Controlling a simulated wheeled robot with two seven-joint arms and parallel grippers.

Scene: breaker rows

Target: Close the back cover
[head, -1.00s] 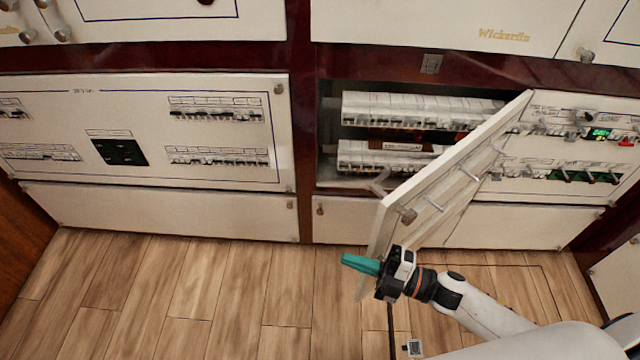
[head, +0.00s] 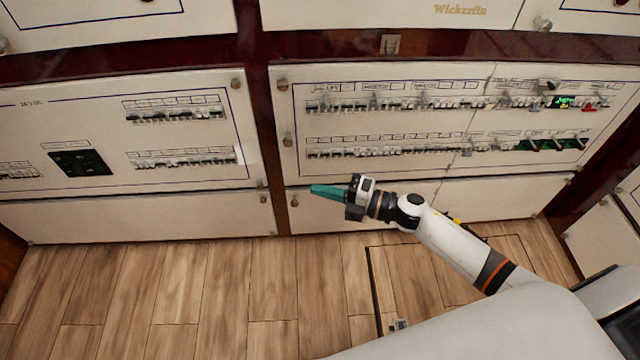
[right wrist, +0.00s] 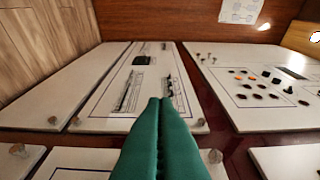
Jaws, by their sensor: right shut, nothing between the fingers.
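The cover (head: 390,172) is a white panel with a blue outline and two rows of breakers showing in it. In the head view it lies flat in line with the panel to its right, over the opening in the dark red frame. My right gripper (head: 326,191) has teal fingers that are shut and empty. It is in front of the cover's lower left part, near the lower white strip; I cannot tell whether it touches. In the right wrist view the shut teal fingers (right wrist: 160,125) point toward the left breaker panel. My left gripper is not in view.
The left breaker panel (head: 75,125) with a black socket block is beside a dark red post (head: 268,150). White lower panels (head: 150,218) run beneath. The wooden floor (head: 200,290) is clear except for a small object (head: 399,326) by a dark seam.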

